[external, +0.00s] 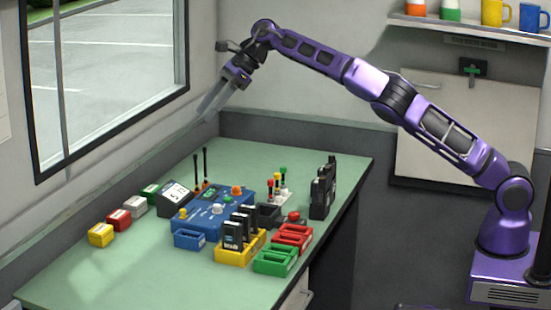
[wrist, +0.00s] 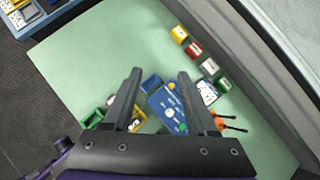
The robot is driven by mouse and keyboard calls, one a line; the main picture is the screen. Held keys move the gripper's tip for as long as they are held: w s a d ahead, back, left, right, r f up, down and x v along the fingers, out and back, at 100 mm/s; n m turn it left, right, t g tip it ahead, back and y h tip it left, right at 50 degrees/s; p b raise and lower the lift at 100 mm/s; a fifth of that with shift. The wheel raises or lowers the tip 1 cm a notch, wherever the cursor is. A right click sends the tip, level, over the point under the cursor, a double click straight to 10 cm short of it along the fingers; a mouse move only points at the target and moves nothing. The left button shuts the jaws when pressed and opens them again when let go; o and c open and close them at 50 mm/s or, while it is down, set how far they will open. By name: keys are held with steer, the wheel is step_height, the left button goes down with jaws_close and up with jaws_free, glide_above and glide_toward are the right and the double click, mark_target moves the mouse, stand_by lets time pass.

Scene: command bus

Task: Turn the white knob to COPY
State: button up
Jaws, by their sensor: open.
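The blue control box (external: 200,222) stands on the green table, with a white knob (external: 217,209) on its top. Yellow, green and orange knobs or buttons are on the same box. In the wrist view the blue box (wrist: 159,101) lies between and beyond the fingers, and a white knob (wrist: 170,113) shows on it. The lettering is too small to read, so I cannot tell where COPY is or where the knob points. My gripper (external: 208,110) is open and empty, high above the table's far end, well apart from the box. It also shows in the wrist view (wrist: 160,73).
Two black antennas (external: 199,165) rise behind the box. Yellow (external: 236,257), red (external: 294,237) and green (external: 275,262) trays are in front. Black radios (external: 322,190) stand right. The table's front left is clear.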

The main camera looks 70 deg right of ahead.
steer(key=s+d+f+g+h, duration=0.2)
steer(key=s+d+f+g, duration=0.1)
steer(key=d+f, duration=0.95)
steer(key=b, duration=0.1)
glide_toward(218, 205)
steer(key=x, duration=0.4)
steer(key=shift+f, duration=0.4)
steer(key=shift+w+a+p, duration=0.15)
steer(key=shift+w+p, duration=0.05)
steer(key=shift+p, duration=0.35)
steer(key=shift+w+a+f+p, duration=0.1)
steer(key=shift+w+f+p, duration=0.05)
steer(key=shift+f+p, duration=0.35)
steer(key=shift+p+x, duration=1)
steer(key=shift+p, duration=0.2)
jaws_close()
